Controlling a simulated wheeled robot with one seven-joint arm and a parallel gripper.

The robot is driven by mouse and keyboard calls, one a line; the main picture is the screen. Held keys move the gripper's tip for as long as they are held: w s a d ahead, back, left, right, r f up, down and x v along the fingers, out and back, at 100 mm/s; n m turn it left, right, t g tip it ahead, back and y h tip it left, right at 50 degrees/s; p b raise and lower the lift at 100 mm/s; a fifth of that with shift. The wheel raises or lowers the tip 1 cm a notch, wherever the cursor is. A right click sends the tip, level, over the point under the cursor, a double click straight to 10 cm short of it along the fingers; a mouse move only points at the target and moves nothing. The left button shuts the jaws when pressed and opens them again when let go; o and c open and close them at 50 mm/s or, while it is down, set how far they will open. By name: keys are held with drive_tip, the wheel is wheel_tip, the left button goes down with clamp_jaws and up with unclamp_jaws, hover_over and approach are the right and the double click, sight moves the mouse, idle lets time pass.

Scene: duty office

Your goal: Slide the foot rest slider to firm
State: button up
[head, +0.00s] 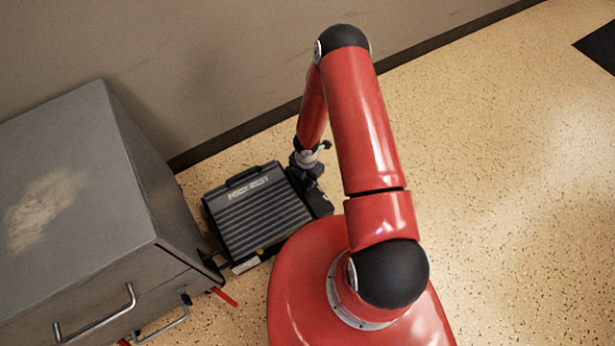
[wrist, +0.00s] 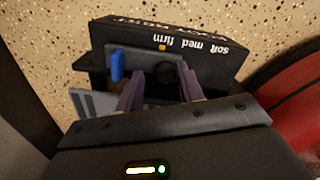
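The foot rest (head: 262,214) is a dark ribbed box on the floor beside the grey cabinet. Its side panel (wrist: 140,54) fills the upper wrist view, with upside-down labels: firm (wrist: 176,44) toward the left, med in the middle, soft toward the right. A small yellow mark sits beside firm. A dark rounded knob (wrist: 166,74), apparently the slider, shows between my fingers, partly hidden. A blue tab (wrist: 117,67) stands left of them. My gripper (wrist: 160,84) has its fingers apart around the knob; contact is unclear. In the head view my gripper (head: 308,178) is at the foot rest's right side.
The grey cabinet (head: 70,180) with metal handles stands close to the left of the foot rest. The wall (head: 200,70) rises behind. Speckled floor (head: 500,150) is open to the right. A red strip (head: 224,297) lies near the cabinet's base.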

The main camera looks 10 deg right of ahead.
sight(307, 179)
drive_tip(key=shift+o, duration=0.5)
drive_tip(key=shift+s, duration=0.1)
drive_tip(key=shift+r, duration=0.1)
wheel_tip(307, 179, up, 8)
drive_tip(key=shift+f+p, duration=0.2)
drive_tip(key=shift+p, duration=0.6)
